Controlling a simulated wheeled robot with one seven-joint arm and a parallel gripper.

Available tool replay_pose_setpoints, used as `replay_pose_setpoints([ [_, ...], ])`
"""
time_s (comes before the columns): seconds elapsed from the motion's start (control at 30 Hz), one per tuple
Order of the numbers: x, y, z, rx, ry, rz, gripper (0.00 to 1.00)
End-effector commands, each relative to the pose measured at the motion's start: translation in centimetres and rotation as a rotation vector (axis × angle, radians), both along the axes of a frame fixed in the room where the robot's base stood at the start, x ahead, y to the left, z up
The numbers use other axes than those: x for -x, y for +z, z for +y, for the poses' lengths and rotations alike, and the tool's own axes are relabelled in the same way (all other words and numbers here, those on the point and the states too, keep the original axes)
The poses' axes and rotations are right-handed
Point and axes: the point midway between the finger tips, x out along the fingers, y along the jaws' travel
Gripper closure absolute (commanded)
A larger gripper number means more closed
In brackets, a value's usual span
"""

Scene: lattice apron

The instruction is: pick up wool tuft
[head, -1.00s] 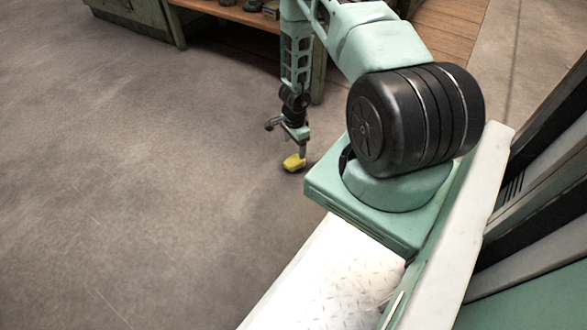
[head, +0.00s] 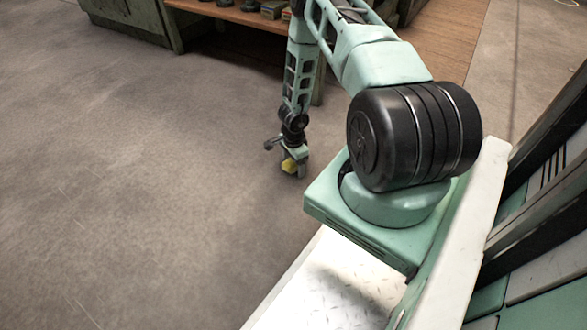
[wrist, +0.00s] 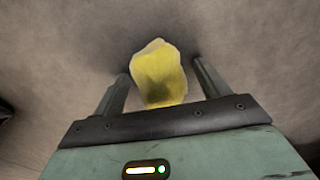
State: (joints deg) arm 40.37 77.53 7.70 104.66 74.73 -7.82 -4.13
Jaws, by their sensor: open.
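The wool tuft (wrist: 160,72) is a small yellow lump. In the wrist view it lies between the two fingers of my gripper (wrist: 160,90), with a gap showing on both sides. My gripper is open, and no finger visibly touches the tuft. In the head view the tuft (head: 289,166) is partly hidden by my gripper (head: 293,168), which is low over the floor. I cannot tell how close the fingertips are to the floor.
The grey floor (head: 130,190) is bare around the tuft and to the left. A wooden bench or shelf (head: 225,12) with several dark items stands at the back, its leg behind my arm.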

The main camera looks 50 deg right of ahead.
Motion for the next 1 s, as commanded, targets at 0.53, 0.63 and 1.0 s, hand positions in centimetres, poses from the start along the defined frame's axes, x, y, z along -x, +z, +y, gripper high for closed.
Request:
replay_pose_setpoints([
  [0.53,0.0,0.1,0.0,0.0,0.0,0.0,0.75],
  [0.63,0.0,0.1,0.0,0.0,0.0,0.0,0.75],
  [1.0,-0.1,3.1,0.0,0.0,0.001,-0.001,0.76],
])
